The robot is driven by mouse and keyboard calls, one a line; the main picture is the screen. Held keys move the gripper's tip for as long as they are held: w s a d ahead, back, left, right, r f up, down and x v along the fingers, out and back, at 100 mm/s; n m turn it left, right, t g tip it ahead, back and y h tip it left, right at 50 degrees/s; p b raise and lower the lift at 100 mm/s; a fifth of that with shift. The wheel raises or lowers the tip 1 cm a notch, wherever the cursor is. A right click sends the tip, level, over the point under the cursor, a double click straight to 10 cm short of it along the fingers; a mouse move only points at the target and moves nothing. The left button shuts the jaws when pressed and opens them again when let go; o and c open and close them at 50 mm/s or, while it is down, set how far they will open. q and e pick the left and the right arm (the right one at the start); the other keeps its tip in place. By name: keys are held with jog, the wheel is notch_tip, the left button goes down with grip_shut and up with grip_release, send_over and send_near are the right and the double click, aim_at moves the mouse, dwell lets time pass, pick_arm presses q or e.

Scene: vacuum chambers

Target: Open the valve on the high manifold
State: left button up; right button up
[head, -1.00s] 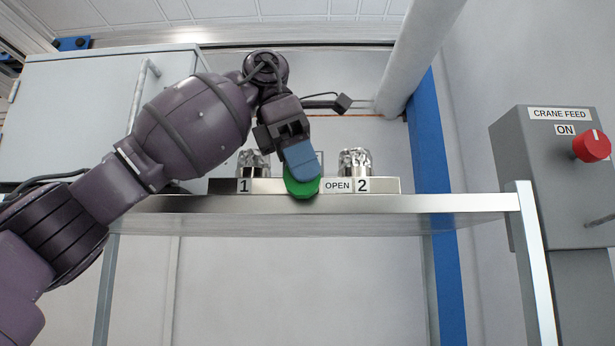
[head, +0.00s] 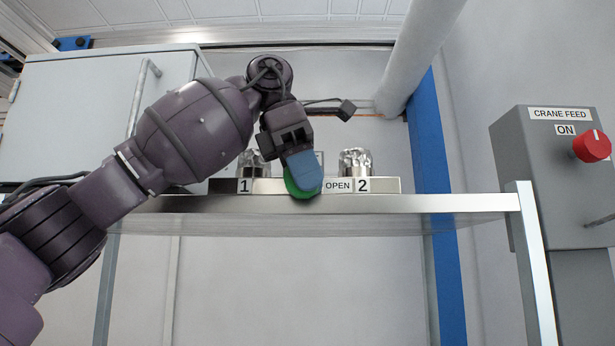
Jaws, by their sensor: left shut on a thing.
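The manifold (head: 386,186) is a metal block on the high shelf, with metal fittings labelled 1 (head: 245,185) and 2 (head: 362,185). A green valve handle (head: 300,193) sits at its front between the labels, left of the OPEN label (head: 338,186). My left gripper (head: 304,175) comes down from above with blue fingertips and is shut on the green handle. The fingertips cover most of the handle; its lower and left edge shows. My right gripper is not in view.
The steel shelf (head: 450,203) runs across under the manifold. A grey cabinet (head: 75,110) stands at left behind my arm. A white pipe (head: 420,55) and blue post (head: 443,240) stand behind. The crane feed box (head: 550,180) with a red knob (head: 592,146) is at right.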

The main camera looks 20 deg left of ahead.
pick_arm(q)
jog(key=shift+g+y, duration=0.3)
jog(key=shift+y, duration=0.9)
jog(key=shift+d+y, duration=0.1)
jog(key=shift+y, duration=0.4)
jog(key=shift+f+g+y, duration=0.25)
jog(key=shift+g+y, duration=0.45)
jog(key=shift+y, duration=0.9)
jog(key=o, duration=0.6)
jog(key=shift+o, duration=0.2)
jog(key=shift+r+t+h, duration=0.1)
jog(key=shift+t+h, duration=0.4)
jog(key=shift+h, duration=1.2)
jog(key=shift+r+t+h, duration=0.1)
jog(key=shift+t+h, duration=0.4)
jog(key=shift+h, duration=1.1)
